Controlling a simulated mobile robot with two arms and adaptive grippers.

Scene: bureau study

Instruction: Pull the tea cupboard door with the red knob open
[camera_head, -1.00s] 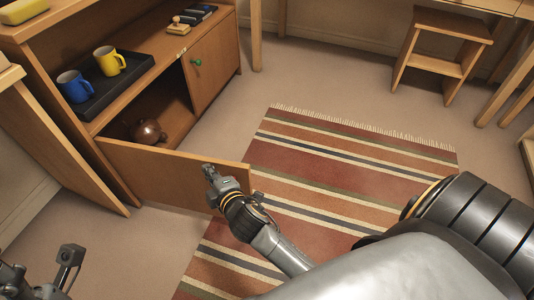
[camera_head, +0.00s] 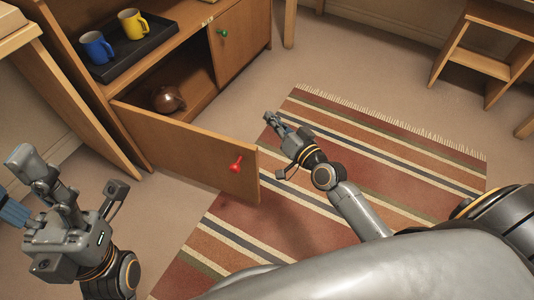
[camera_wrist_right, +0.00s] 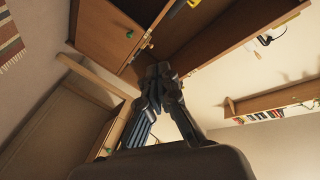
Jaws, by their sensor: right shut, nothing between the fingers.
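The tea cupboard door (camera_head: 190,150) with the red knob (camera_head: 236,164) stands wide open, swung out from the cupboard at the left in the head view. My right gripper (camera_head: 270,118) is shut and empty, above the rug just right of the door's free edge and apart from the knob. Its closed fingertips also show in the right wrist view (camera_wrist_right: 158,72). My left gripper (camera_head: 12,185) is at the lower left, its fingers spread apart with nothing between them. Inside the open cupboard sits a brown teapot (camera_head: 167,99).
A second door (camera_head: 241,55) with a green knob (camera_head: 222,32) is closed. A dark tray (camera_head: 112,72) with a blue mug (camera_head: 95,47) and a yellow mug (camera_head: 132,23) stands on top. A striped rug (camera_head: 390,150) covers the floor; a wooden stool (camera_head: 490,45) stands far right.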

